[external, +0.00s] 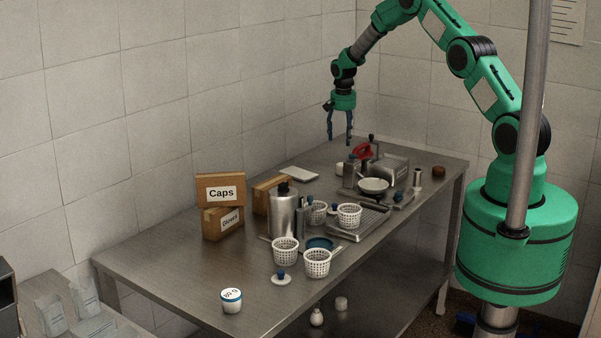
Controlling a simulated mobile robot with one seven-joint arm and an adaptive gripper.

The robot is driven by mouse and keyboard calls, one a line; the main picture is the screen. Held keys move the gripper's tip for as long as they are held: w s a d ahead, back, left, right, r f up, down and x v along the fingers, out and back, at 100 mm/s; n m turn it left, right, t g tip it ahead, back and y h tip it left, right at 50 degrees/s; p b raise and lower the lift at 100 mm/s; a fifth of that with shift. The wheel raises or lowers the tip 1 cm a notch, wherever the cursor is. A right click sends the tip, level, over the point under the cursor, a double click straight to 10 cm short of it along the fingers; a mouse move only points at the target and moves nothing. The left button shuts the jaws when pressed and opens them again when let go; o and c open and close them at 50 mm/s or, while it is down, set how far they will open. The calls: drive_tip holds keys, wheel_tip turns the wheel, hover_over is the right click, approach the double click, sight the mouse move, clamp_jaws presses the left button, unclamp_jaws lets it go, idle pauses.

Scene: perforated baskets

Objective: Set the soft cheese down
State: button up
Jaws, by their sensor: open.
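My gripper (340,122) is open and empty. It points down, high above the far end of the steel table. I cannot tell for sure which thing is the soft cheese. A small white round piece (342,303) sits low, beneath the tabletop, and another small pale piece (340,170) sits at the back of the table. White perforated baskets stand on the table: one in front (317,264), one beside it (285,251), one on the draining tray (349,216) and one partly hidden behind it (317,212). Their insides are too small to read.
Boxes marked Caps (221,188) and Gloves (222,224) are stacked at the left. A metal canister (282,214) stands mid-table. A pan (373,187) and a metal box (388,170) crowd the far end. A white tub (231,301) stands at the near edge. The table's left front is mostly clear.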

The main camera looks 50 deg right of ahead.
drive_tip(key=s+a+r+n+t, duration=0.1)
drive_tip(key=s+a+r+n, duration=0.1)
drive_tip(key=s+a+r, duration=0.65)
drive_tip(key=s+a+r+n, duration=0.2)
drive_tip(key=a+r, duration=0.4)
drive_tip(key=r, duration=0.8)
drive_tip(key=s+a+r+n+t, duration=0.1)
drive_tip(key=s+a+r+n, duration=0.1)
drive_tip(key=s+a+r, duration=0.65)
drive_tip(key=s+a+r+n+t, duration=0.1)
drive_tip(key=s+a+r+n, duration=0.1)
drive_tip(key=s, duration=0.8)
drive_tip(key=s+a+r+n+t, duration=0.1)
drive_tip(key=s+a+r+n, duration=0.1)
drive_tip(key=s+a+r, duration=0.2)
drive_tip(key=s+a+r+n+y, duration=0.1)
drive_tip(key=s+a, duration=0.7)
drive_tip(key=s, duration=0.9)
drive_tip(key=shift+a+r+n+t, duration=0.15)
drive_tip(key=shift+r+n+t, duration=0.25)
drive_tip(key=shift+r+n, duration=0.45)
drive_tip(key=shift+s, duration=0.1)
